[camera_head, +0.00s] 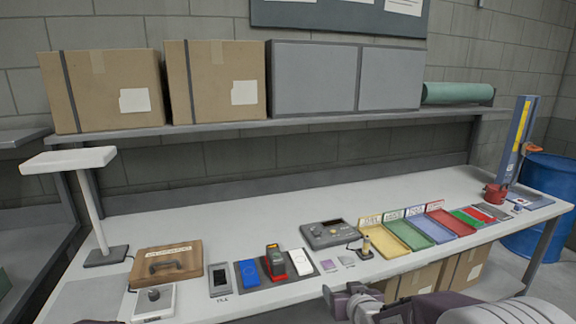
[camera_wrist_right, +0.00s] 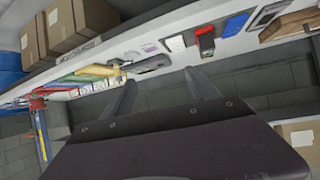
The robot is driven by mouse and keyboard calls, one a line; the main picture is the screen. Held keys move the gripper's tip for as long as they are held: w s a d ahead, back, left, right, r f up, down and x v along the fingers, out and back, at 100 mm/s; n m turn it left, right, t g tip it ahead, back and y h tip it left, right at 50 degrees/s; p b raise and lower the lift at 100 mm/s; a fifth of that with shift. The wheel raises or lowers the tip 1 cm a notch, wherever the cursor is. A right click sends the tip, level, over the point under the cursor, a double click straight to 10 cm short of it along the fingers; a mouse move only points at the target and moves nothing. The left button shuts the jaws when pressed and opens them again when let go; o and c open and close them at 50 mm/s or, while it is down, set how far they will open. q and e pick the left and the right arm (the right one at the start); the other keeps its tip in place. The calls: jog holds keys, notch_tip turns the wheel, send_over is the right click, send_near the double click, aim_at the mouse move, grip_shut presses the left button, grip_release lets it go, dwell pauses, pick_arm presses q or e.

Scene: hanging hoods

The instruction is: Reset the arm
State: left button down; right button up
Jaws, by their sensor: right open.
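My right gripper (camera_head: 340,292) is in front of the table's near edge in the head view, at the bottom right of centre. Its arm comes in from the bottom right. In the right wrist view the two fingers of the right gripper (camera_wrist_right: 157,84) are spread apart, with nothing between them. The table shows beyond the fingertips, tilted in the picture. The gripper is apart from the objects on the table.
The table (camera_head: 180,225) holds a wooden box (camera_head: 166,262), a lamp-like stand (camera_head: 95,210), a grey control box (camera_head: 329,234), a small gold-topped post (camera_head: 366,247), phone-like devices and coloured trays (camera_head: 432,229). Cardboard boxes (camera_head: 425,279) stand below. A blue barrel (camera_head: 545,180) is at the right.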

jog(key=s+d+f+g, duration=0.1)
jog(key=s+f+g, duration=0.2)
jog(key=s, duration=0.4)
jog(key=s+d+f+g, duration=0.1)
jog(key=s+f+g, duration=0.2)
jog(key=s, duration=0.5)
jog(key=s+d+f+m+g+h+p, duration=0.1)
jog(key=s+f+g, duration=0.2)
jog(key=s, duration=0.5)
jog(key=shift+d+g, duration=0.25)
jog(key=shift+g, duration=0.65)
